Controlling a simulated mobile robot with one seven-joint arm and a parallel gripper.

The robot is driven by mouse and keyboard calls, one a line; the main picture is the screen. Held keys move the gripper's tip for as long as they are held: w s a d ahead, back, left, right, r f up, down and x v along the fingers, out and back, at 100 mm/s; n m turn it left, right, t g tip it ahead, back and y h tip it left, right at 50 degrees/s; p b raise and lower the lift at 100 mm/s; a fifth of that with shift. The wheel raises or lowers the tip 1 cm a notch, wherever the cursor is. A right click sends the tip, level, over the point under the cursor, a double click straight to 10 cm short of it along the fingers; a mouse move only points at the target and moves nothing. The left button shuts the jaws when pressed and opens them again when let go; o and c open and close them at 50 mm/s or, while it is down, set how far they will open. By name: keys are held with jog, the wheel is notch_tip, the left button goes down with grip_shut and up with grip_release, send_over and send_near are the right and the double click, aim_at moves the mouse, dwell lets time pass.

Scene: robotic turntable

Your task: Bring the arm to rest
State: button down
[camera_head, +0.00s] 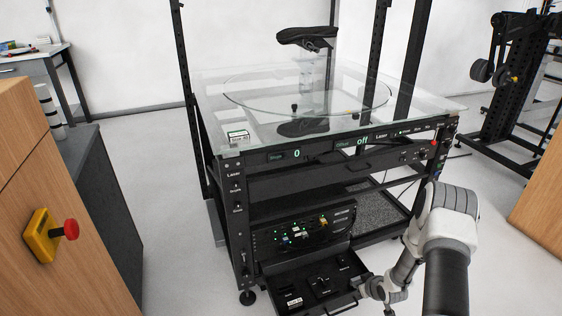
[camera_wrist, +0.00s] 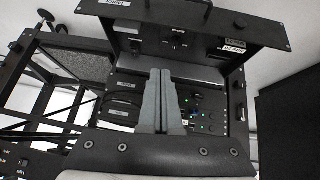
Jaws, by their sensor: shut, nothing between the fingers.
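My gripper (camera_wrist: 160,75) shows in the wrist view with its two grey fingers shut together and nothing between them. In the head view, my arm comes in at the lower right and bends down, with its end near the open drawer's right side. The fingers are hard to make out there. The open black drawer (camera_head: 315,286) sticks out from the bottom of the turntable rack. In the wrist view, the drawer (camera_wrist: 190,30) lies beyond the fingertips; I cannot tell whether they touch it.
A lit control board (camera_head: 300,234) sits above the drawer. A wooden cabinet with a red button (camera_head: 70,229) stands at left, and a black rack (camera_head: 500,90) at right.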

notch_tip(320, 180, up, 31)
jog(key=m+h, duration=0.2)
jog(key=h, duration=0.1)
jog(key=s+a+r+m+g, duration=0.1)
jog(key=s+a+r, duration=0.3)
jog(key=s+r, duration=0.55)
jog(key=s+a+r+m, duration=0.1)
jog(key=s+a+r, duration=0.4)
jog(key=s+r, duration=0.4)
jog(key=s+a+y, duration=0.1)
jog(key=s+a, duration=0.2)
jog(key=s, duration=0.8)
notch_tip(320, 180, up, 25)
jog(key=p, duration=2.4)
jog(key=shift+s+a+g, duration=0.2)
jog(key=shift+g, duration=0.2)
jog(key=shift+a+f, duration=0.15)
